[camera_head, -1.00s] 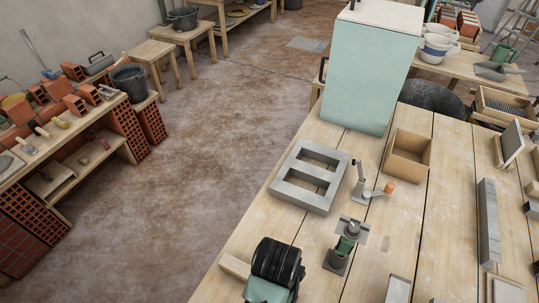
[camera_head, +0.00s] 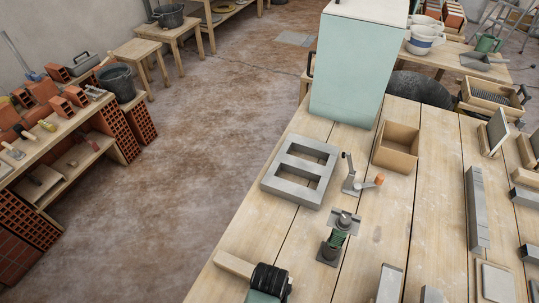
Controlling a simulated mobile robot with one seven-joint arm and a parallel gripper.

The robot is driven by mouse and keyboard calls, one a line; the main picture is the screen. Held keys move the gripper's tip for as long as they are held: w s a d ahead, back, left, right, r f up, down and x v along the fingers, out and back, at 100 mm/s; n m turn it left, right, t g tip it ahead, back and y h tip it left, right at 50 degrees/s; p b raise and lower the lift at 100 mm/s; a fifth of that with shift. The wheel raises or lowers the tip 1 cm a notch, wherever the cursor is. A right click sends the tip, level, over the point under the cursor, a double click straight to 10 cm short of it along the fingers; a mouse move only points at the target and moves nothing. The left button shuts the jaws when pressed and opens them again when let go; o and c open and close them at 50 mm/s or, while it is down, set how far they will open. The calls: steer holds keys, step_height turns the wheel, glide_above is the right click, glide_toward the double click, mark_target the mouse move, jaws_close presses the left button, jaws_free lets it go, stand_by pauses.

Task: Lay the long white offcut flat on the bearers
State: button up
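No piece in the head view is plainly a long white offcut. The nearest match is a long pale grey bar (camera_head: 478,212) lying lengthwise on the right part of the plank table (camera_head: 390,245). I cannot tell which pieces are the bearers. Shorter grey blocks (camera_head: 389,284) lie near the front edge of the picture, and more lie at the right (camera_head: 525,197). My gripper is not in view. A black ribbed and teal part at the bottom, probably mine, partly covers a wooden piece (camera_head: 235,264).
Brick shelves (camera_head: 120,130) stand left; open floor lies between.

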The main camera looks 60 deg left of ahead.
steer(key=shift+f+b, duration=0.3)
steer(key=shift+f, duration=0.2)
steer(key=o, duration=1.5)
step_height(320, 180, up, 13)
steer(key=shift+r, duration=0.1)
